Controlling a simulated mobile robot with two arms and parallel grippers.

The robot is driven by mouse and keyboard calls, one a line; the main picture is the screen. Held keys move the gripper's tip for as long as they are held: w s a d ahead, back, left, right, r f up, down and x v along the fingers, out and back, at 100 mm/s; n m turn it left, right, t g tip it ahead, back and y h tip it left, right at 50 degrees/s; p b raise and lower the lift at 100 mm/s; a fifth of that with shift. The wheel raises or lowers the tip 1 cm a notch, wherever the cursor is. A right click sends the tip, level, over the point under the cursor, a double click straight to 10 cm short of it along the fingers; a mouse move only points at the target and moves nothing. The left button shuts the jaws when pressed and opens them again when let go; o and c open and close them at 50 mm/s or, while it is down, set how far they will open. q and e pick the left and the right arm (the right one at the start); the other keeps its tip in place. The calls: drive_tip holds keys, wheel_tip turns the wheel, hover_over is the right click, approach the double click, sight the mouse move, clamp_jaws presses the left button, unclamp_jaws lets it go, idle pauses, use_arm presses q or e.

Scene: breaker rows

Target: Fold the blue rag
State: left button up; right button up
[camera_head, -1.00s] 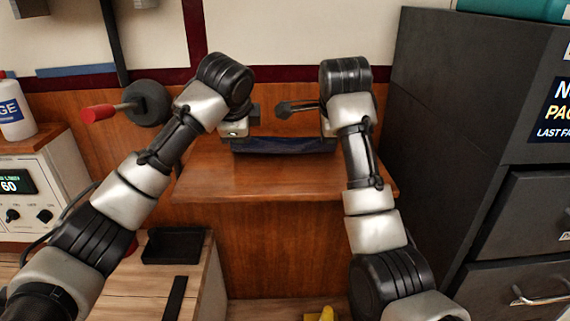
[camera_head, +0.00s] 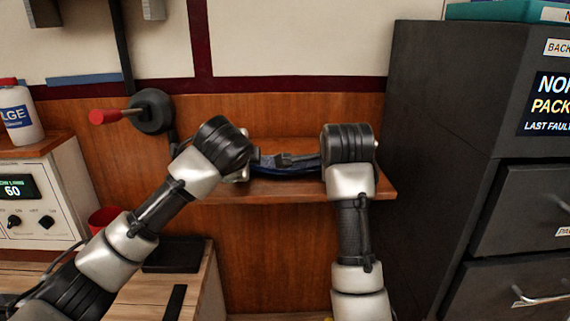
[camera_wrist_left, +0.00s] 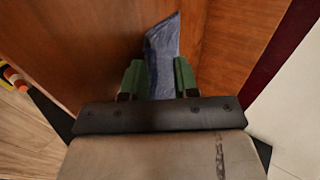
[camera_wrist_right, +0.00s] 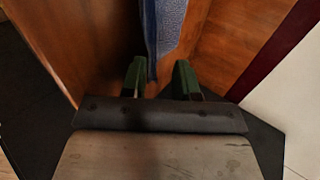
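The blue rag (camera_head: 285,171) lies on the small wooden shelf, partly hidden behind my arms. My left gripper (camera_head: 250,162) is at its left end. In the left wrist view, the rag (camera_wrist_left: 162,60) runs in between the green fingers (camera_wrist_left: 159,80), which stand apart. My right gripper (camera_head: 318,162) is at the rag's right end and mostly hidden by its own wrist. In the right wrist view, the rag's edge (camera_wrist_right: 165,25) reaches between the parted green fingers (camera_wrist_right: 160,80) without filling the gap. I see no clear grip on either side.
The wooden shelf (camera_head: 382,188) is narrow, with a wooden wall behind. A dark cabinet (camera_head: 440,100) stands close on the right. A red-handled lever (camera_head: 105,116) sticks out at the left, above a white device (camera_head: 45,190). A black tray (camera_head: 172,255) sits below.

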use_arm(q)
drive_tip(key=shift+o, duration=1.3)
use_arm(e)
drive_tip(key=shift+o, duration=1.3)
